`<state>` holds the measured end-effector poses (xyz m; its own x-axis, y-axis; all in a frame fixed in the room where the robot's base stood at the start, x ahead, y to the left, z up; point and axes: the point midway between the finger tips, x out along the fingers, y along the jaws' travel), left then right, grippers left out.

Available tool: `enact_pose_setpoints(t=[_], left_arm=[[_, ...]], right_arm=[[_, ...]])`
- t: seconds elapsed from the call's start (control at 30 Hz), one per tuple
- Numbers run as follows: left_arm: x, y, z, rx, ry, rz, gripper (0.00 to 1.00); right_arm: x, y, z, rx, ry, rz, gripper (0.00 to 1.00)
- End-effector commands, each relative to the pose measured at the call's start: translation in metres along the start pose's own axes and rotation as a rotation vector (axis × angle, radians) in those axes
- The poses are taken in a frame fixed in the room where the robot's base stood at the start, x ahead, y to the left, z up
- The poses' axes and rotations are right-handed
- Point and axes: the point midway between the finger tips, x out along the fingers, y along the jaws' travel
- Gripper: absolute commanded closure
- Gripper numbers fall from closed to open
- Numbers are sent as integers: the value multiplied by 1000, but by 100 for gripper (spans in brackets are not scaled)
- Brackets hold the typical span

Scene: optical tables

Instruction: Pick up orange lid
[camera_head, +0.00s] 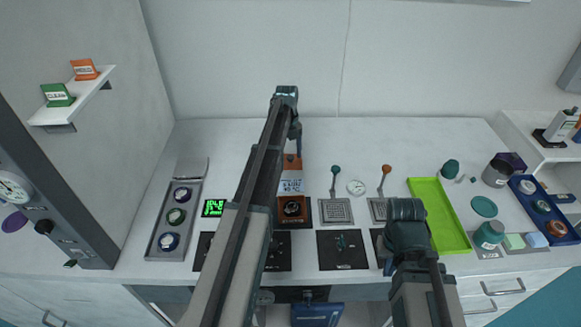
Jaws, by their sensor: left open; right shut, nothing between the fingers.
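A round orange lid-like piece (557,229) lies at the near end of the blue tray on the right, clear of both grippers. Another orange piece (291,161) tops a white-labelled item (291,185) at the middle of the table; I cannot tell whether it is a lid. My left gripper (297,150) points down just above or at this piece; it is open, and contact cannot be told. The arm hides part of the area to its left. My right gripper (388,268) points down over the front of the table, shut and empty.
A blue tray (526,197) with round pieces and a green tray (426,191) stand at right. A grey rack (171,228) holds round pieces at left. Upright levers with green (335,171) and orange (386,169) knobs stand mid-table. The back of the table is clear.

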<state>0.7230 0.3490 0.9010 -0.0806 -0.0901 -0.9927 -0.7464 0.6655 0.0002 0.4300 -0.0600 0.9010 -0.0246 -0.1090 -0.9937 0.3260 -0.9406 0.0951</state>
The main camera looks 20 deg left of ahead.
Motion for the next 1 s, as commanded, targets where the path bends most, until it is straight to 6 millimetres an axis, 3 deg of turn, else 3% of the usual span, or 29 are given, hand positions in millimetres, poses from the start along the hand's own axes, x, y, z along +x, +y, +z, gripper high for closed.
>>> enact_pose_setpoints(t=[0.2, 0.23, 0.6, 1.0], left_arm=[[0, 0, 0, 0, 0, 0, 31], [0, 0, 0, 0, 0, 0, 34], [0, 0, 0, 0, 0, 0, 100], [-2, 0, 0, 0, 0, 0, 100]], right_arm=[[0, 0, 0, 0, 0, 0, 100], [0, 0, 0, 0, 0, 0, 100], [0, 0, 0, 0, 0, 0, 100], [-2, 0, 0, 0, 0, 0, 100]])
